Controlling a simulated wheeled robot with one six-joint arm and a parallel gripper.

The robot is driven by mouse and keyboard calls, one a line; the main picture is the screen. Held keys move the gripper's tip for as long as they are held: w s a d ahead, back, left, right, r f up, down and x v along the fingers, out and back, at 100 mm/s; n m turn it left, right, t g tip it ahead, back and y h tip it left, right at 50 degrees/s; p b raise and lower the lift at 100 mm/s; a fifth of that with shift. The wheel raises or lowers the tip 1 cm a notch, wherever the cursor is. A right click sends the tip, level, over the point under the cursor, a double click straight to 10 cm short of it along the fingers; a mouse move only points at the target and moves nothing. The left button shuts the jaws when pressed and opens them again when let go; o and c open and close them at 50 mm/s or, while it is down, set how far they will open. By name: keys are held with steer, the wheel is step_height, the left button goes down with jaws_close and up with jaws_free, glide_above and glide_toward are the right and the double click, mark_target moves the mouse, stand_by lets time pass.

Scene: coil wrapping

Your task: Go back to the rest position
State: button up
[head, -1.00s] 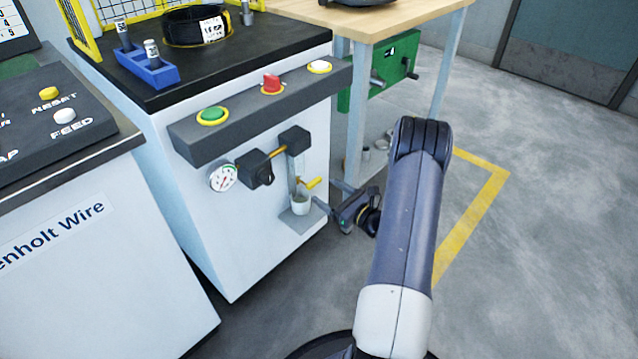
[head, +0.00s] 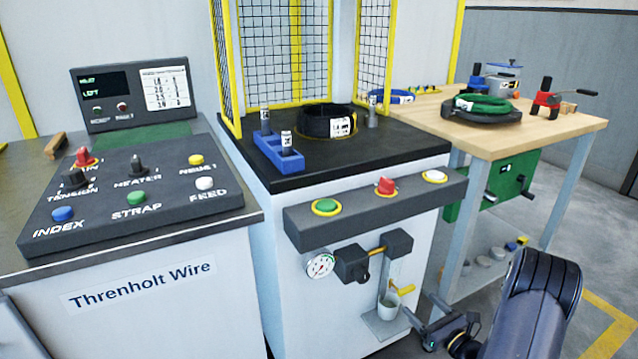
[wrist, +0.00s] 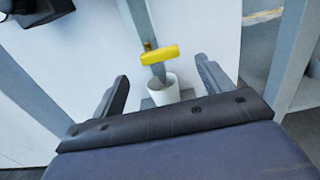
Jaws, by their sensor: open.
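My gripper (head: 419,313) is low at the front of the white machine cabinet (head: 300,290), at the lower right of the head view. It is open. In the wrist view its two dark fingers (wrist: 163,82) stand wide apart. The yellow valve handle (wrist: 158,54) and a white cup (wrist: 164,90) show between and beyond the fingers, with nothing held. In the head view the yellow handle (head: 403,290) sits just above the cup (head: 388,306), which stands on a small ledge. My arm runs down out of the picture at the right.
The control panel (head: 125,225) stands at the left. A black coil (head: 318,122) lies on the caged machine top. A wooden bench (head: 560,128) with a green coil (head: 482,106) stands at the right, its leg (head: 567,190) near my arm. Grey floor is open at the far right.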

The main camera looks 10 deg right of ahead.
mark_target(408, 292)
steer(key=b+x, duration=0.1)
steer(key=x, duration=0.6)
steer(key=shift+w+a+f+b, duration=0.1)
steer(key=shift+w+a+b, duration=0.05)
steer(key=shift+w+b, duration=0.25)
steer(key=shift+s+m+p, duration=0.15)
steer(key=shift+m+p, duration=0.15)
steer(key=shift+p, duration=0.25)
steer(key=shift+f+b, duration=0.1)
steer(key=shift+b, duration=0.2)
